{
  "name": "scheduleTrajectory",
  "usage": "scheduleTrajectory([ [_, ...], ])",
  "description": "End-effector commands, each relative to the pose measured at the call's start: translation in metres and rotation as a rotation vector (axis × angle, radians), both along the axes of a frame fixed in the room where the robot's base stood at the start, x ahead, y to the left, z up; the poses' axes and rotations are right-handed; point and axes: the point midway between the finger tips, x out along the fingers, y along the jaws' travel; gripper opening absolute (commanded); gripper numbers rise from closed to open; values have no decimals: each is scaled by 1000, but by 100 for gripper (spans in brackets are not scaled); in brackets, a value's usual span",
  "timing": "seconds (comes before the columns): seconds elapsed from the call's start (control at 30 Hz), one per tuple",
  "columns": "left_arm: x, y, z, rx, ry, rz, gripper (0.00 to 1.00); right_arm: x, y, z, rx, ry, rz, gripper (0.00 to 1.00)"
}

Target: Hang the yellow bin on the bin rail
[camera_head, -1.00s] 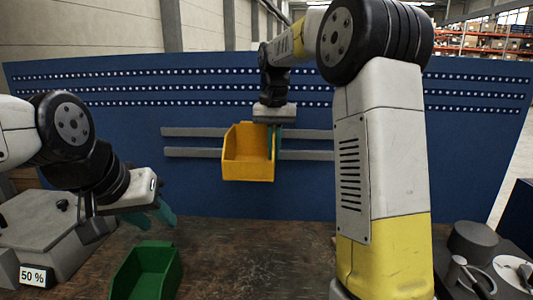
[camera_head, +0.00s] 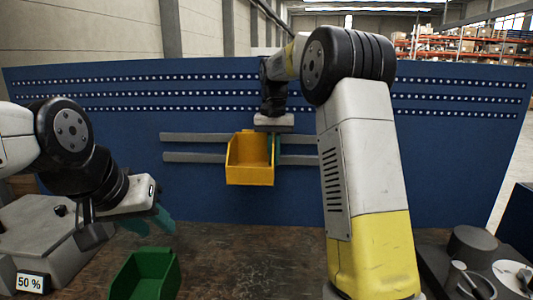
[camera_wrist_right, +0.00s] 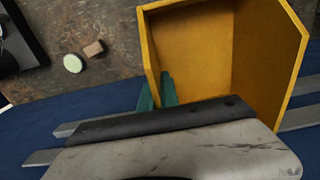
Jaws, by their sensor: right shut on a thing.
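The yellow bin (camera_head: 249,174) is upright in front of the blue panel, at the height of the grey bin rail (camera_head: 195,157). The rail is two horizontal bars, and the bin covers part of them. Whether the bin touches the rail I cannot tell. My right gripper (camera_head: 272,146) is shut on the bin's right side wall. In the right wrist view the green fingers (camera_wrist_right: 158,92) are at the wall of the yellow bin (camera_wrist_right: 215,55). My left gripper (camera_head: 150,221) is empty above the table at the left; its finger gap is not clear.
A green bin (camera_head: 146,275) stands on the brown table (camera_head: 240,260) below my left gripper. Dark round items (camera_head: 472,247) are at the right. The middle of the table is clear.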

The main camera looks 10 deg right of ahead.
Motion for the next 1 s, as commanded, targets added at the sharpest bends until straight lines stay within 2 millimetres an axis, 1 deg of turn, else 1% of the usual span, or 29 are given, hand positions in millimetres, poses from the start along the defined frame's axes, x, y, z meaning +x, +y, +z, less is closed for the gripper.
scheduleTrajectory([
  [0.37, 0, 0, 0, 0, 0, 0, 36, 0, 0, -2, 0, -1, 0, 0],
  [0.4, 0, 0, 0, 0, 0, 0, 36, 0, 0, -2, 0, -1, 0, 13],
  [0.5, 0, 0, 0, 0, 0, 0, 36, 0, 0, -2, 0, 0, 0, 31],
  [0.83, 0, 0, 0, 0, 0, 0, 36, 0, 0, 0, 0, 0, 0, 31],
  [0.93, 0, 0, 0, 0, 0, 0, 36, 1, 0, 10, 1, -2, 0, 31],
  [1.0, 0, 0, 0, 0, 0, 0, 36, 1, 0, 21, 0, -3, 0, 31],
])
